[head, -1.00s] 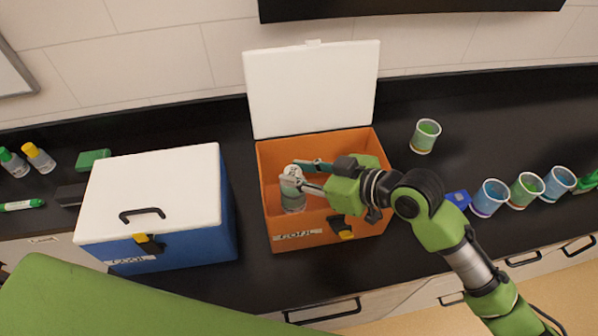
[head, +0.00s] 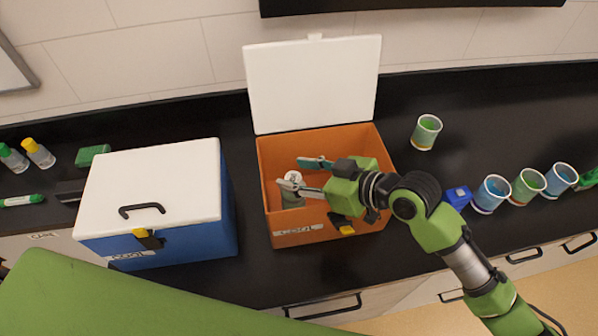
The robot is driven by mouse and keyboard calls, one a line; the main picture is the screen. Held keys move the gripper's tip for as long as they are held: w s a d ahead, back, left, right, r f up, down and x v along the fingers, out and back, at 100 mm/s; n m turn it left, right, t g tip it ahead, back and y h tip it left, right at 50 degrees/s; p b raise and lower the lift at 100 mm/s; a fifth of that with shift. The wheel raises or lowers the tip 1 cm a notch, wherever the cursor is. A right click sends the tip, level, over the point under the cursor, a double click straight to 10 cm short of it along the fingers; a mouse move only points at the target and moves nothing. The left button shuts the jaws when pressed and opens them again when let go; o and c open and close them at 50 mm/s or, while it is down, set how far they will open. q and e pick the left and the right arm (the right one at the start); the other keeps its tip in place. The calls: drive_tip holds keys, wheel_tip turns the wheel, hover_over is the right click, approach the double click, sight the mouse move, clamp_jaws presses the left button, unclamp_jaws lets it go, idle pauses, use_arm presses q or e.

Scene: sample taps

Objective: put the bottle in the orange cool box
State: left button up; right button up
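The orange cool box (head: 300,237) stands on the black counter with its white lid (head: 312,85) raised at the back. The bottle (head: 292,200), clear with a whitish cap, stands inside it near the left wall, partly hidden by a finger. My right gripper (head: 291,173) reaches into the box opening from the right. Its two fingers are spread, one behind the bottle's top and one across its front; they look clear of it, though the exact gap is hard to tell. My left gripper is not in view.
A shut blue cool box (head: 190,245) with a white lid stands to the left. A green-filled cup (head: 426,132) stands right of the orange box. More cups (head: 491,194) and a small blue object (head: 457,197) are farther right. Small bottles (head: 39,154) stand at far left.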

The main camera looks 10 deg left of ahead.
drive_tip(key=shift+r, duration=0.1)
drive_tip(key=shift+r, duration=0.3)
drive_tip(key=shift+r+p, duration=0.45)
drive_tip(key=shift+r, duration=0.05)
drive_tip(key=b+v, duration=0.3)
drive_tip(key=v, duration=0.8)
drive_tip(key=shift+d, duration=0.45)
drive_tip(key=shift+s, duration=0.15)
